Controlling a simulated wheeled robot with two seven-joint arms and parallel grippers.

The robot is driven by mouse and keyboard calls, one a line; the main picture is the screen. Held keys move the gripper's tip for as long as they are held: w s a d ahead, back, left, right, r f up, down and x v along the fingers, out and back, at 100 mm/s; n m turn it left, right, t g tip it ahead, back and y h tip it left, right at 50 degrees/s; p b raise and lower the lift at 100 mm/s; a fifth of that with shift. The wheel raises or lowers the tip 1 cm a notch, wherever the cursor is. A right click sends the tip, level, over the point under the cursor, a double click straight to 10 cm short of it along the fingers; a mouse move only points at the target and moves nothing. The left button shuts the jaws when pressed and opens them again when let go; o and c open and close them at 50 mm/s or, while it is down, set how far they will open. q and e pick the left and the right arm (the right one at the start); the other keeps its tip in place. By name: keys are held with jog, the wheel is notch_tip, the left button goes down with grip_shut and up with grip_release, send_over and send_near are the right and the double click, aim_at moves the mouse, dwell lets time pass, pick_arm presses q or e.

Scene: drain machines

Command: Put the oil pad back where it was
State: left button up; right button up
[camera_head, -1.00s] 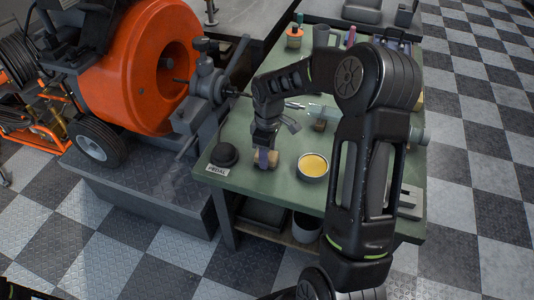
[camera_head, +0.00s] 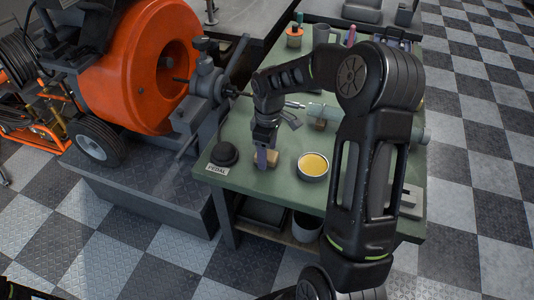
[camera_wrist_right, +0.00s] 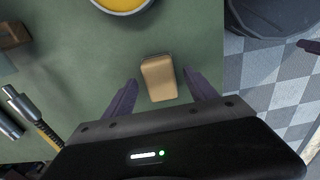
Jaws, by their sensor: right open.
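The oil pad, a small tan block (camera_wrist_right: 158,78), lies on the green bench top. In the head view it shows partly behind my right gripper's fingers (camera_head: 273,157). My right gripper (camera_head: 262,158) is open over the pad, pointing down. In the right wrist view its two purple fingers stand apart, one on each side of the pad, with green bench visible between each finger and the pad.
A round tin with yellow contents (camera_head: 313,165) stands right of the pad. A black pedal (camera_head: 224,154) with a PEDAL label (camera_head: 217,170) is to the left, near the bench edge. The orange drain machine (camera_head: 150,65) stands beyond. Tools lie farther back on the green bench (camera_head: 285,190).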

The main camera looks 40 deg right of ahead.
notch_tip(320, 180, up, 6)
jog(key=shift+r+p, duration=0.2)
jog(key=shift+p, duration=0.15)
jog(key=shift+s+f, duration=0.1)
dwell(0.3)
